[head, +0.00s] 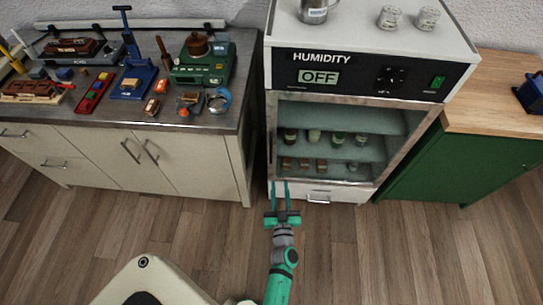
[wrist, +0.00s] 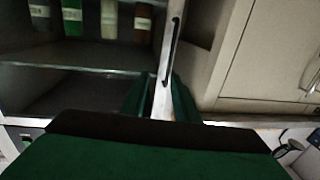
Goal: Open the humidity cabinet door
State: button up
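The humidity cabinet (head: 370,75) stands in the middle of the head view, with a dark panel reading HUMIDITY and OFF. Its glass door (head: 325,185) has a pale metal frame and looks shut. In the wrist view the door's frame edge (wrist: 162,98) runs upright, with a slim dark handle (wrist: 173,50) along it. My gripper (head: 280,184) is at the door's lower left corner, fingers apart and pointing at the cabinet. In the wrist view my gripper's dark green fingers (wrist: 160,98) lie either side of the frame edge, below the handle. I cannot tell whether they touch it.
Jars (head: 314,136) stand on shelves behind the glass. A drawer (head: 320,194) is under the door. A workbench (head: 200,122) with tools stands close on the left, a green cupboard (head: 425,165) on the right. The wooden floor (head: 390,250) in front is clear.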

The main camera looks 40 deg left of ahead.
send_near(271, 153)
jog(key=shift+n+g+y, duration=0.4)
jog(key=x, duration=0.8)
jog(key=shift+w, duration=0.35)
grip_shut()
